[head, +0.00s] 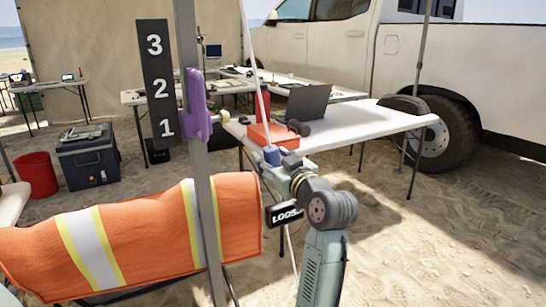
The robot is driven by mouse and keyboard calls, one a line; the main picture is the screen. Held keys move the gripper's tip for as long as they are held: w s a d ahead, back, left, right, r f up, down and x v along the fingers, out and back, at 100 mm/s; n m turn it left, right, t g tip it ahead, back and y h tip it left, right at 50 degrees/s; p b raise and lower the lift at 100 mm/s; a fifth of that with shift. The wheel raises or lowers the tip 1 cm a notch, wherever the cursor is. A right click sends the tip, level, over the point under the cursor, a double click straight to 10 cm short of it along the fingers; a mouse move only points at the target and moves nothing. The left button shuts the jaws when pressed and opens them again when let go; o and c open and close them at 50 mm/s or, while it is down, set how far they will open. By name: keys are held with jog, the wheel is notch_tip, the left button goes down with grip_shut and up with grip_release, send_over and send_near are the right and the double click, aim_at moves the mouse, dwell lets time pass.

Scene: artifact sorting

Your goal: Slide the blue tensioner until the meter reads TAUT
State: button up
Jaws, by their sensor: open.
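The small blue tensioner (271,156) sits on a thin white line (257,75) that slants down from the top centre. My gripper (281,160) is open, right at the tensioner; its fingers are small and dark here, and I cannot tell whether they touch it or stand around it. My arm comes up from the bottom right. The black meter sign (284,214) shows white letters "LOOS", its right end hidden behind my arm.
A grey pole (203,170) stands left of my arm, with a purple slider (197,105) beside a board (157,85) numbered 1 to 3. An orange vest (130,235) hangs low left. A white table (365,118) with a laptop (308,102) stands behind. Open sand lies right.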

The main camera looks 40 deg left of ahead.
jog(key=shift+c, duration=0.3)
grip_shut()
dwell(0.4)
